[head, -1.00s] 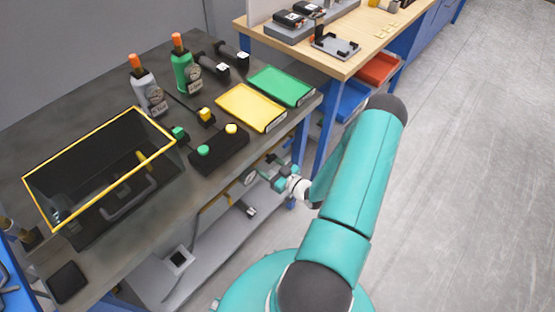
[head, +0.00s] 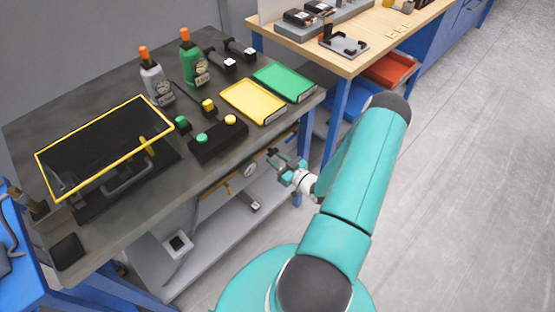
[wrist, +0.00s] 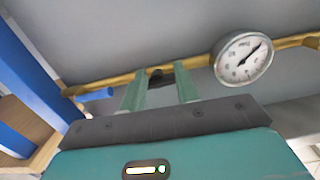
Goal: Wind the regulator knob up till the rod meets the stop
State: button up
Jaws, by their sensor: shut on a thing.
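The regulator knob (wrist: 161,76) is a small dark piece on a brass pipe (wrist: 205,66) under the bench. In the wrist view it sits between the two green fingers of my gripper (wrist: 160,86), which are shut on it. The knob is mostly hidden by the fingers. A round white gauge (wrist: 243,58) with a dark needle is on the pipe to the right. In the head view my gripper (head: 276,161) is below the bench's front edge, right of the gauge (head: 249,170). I cannot make out the rod or the stop.
A blue piece (wrist: 97,95) is left of my fingers. The floor (head: 470,190) at right is clear.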

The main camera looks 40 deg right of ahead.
jog(key=shift+w+d+r+m+t, duration=0.2)
jog(key=shift+w+d+r, duration=0.1)
jog(key=shift+r, duration=0.2)
jog(key=shift+w+d+r+m+t, duration=0.1)
jog(key=shift+w+d+r+m, duration=0.15)
jog(key=shift+r, duration=0.25)
jog(key=shift+m, duration=0.35)
jog(key=shift+d, duration=0.1)
dwell(0.4)
jog(key=o, duration=1.3)
jog(key=shift+c, duration=0.2)
jog(key=shift+a+f, duration=0.2)
jog(key=shift+s, duration=0.55)
jog(key=s, duration=1.2)
jog(key=shift+s+d, duration=0.25)
jog(key=shift+s, duration=0.15)
